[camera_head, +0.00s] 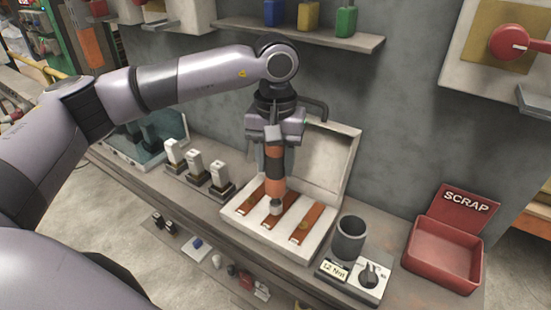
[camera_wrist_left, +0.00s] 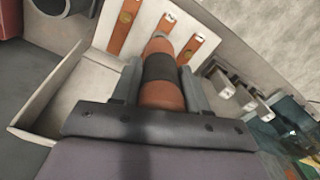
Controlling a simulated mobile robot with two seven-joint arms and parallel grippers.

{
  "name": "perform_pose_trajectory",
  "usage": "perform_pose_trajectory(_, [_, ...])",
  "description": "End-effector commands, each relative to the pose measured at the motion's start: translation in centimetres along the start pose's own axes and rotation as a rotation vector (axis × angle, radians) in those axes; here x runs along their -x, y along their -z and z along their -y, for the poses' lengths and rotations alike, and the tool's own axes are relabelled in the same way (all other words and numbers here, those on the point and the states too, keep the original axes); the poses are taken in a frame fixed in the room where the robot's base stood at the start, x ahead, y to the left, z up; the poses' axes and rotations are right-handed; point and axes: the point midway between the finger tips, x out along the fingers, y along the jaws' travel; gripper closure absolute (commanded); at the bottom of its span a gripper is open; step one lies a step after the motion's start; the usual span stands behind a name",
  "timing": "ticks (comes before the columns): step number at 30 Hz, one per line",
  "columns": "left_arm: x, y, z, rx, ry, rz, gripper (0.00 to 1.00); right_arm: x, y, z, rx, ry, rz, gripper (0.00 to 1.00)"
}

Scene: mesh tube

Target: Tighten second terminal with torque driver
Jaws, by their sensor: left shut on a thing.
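My left gripper (camera_head: 274,135) is shut on the torque driver (camera_head: 274,182), an orange tool with a black band and a grey tip. It holds the driver upright over an open white terminal box (camera_head: 236,221) with three copper bars. The driver's tip is at the middle bar (camera_head: 284,216); I cannot tell whether it touches the screw, which is hidden. The left bar (camera_head: 249,201) and right bar (camera_head: 306,224) lie on either side. In the left wrist view the driver (camera_wrist_left: 160,70) sits between the fingers, pointing at the middle bar (camera_wrist_left: 166,21). My right gripper is not in view.
A grey cup (camera_head: 350,240) and a block with a dial and "12 Nm" label (camera_head: 334,270) stand right of the box. A red scrap bin (camera_head: 445,255) is farther right. Three white-topped blocks (camera_head: 197,163) stand left. A shelf (camera_head: 300,32) hangs behind.

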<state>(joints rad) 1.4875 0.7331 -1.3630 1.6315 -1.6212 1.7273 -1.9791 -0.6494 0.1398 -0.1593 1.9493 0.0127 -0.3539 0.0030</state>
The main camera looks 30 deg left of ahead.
Motion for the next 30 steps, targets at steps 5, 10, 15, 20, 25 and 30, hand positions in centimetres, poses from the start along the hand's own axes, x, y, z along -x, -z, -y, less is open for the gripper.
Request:
perform_pose_trajectory(5, [-0.12,0.04,-0.04,0.000,-0.002,-0.003,0.93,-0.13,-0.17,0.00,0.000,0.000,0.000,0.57])
perform_pose_trajectory(10, [-0.31,0.04,-0.04,0.000,-0.002,-0.003,0.93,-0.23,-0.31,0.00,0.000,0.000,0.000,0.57])
perform_pose_trajectory(15, [-0.50,0.04,-0.04,0.000,-0.002,-0.003,0.93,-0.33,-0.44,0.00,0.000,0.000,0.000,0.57])
perform_pose_trajectory(20, [-0.68,0.04,-0.04,0.000,-0.002,-0.003,0.93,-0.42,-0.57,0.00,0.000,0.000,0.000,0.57])
perform_pose_trajectory(25, [-0.89,0.04,-0.04,0.000,-0.002,-0.003,0.93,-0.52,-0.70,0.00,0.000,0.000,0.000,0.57])
perform_pose_trajectory(30, [-0.93,0.03,-0.04,0.000,-0.002,-0.002,0.93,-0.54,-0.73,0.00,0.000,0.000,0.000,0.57])
